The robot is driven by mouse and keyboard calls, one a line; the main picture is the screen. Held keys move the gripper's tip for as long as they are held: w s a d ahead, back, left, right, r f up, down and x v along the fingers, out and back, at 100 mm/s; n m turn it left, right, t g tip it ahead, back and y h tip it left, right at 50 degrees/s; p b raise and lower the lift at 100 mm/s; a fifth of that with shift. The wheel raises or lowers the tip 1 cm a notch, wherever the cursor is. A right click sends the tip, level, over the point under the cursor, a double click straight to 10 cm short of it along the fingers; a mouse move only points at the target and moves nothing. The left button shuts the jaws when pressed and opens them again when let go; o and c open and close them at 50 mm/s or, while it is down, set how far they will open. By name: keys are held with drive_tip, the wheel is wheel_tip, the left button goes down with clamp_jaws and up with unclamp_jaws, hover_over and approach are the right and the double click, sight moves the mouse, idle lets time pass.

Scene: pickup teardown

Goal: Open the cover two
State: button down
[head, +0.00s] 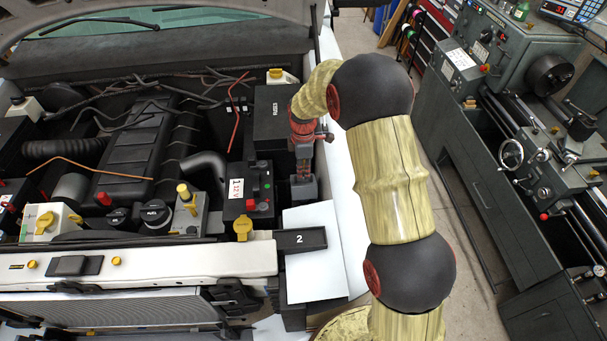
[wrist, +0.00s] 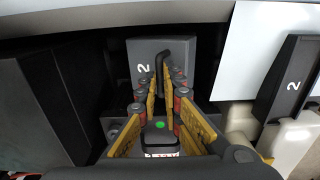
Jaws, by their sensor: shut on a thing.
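A dark grey cover marked 2 (wrist: 143,78) lies in the upper middle of the wrist view, with a black bar handle (wrist: 176,42) on it. My gripper (wrist: 166,80) has its yellow finger pads on either side of the handle and is shut on it. In the head view my gripper (head: 303,172) points down between the engine bay and the white fender, above a grey block. The cover's far side and the exact contact are partly hidden by the fingers.
A black fuse box (head: 271,110) and the 12V battery (head: 251,190) stand close left. A lathe (head: 530,150) stands right, across an aisle.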

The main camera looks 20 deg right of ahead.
drive_tip(key=shift+w+r, duration=0.15)
drive_tip(key=shift+w, duration=0.25)
drive_tip(key=shift+d, duration=0.1)
drive_tip(key=shift+w+d+r, duration=0.1)
drive_tip(key=shift+w+d, duration=0.05)
drive_tip(key=shift+w, duration=0.5)
drive_tip(key=shift+w+d, duration=0.1)
drive_tip(key=shift+w, duration=0.55)
drive_tip(key=shift+w, duration=0.15)
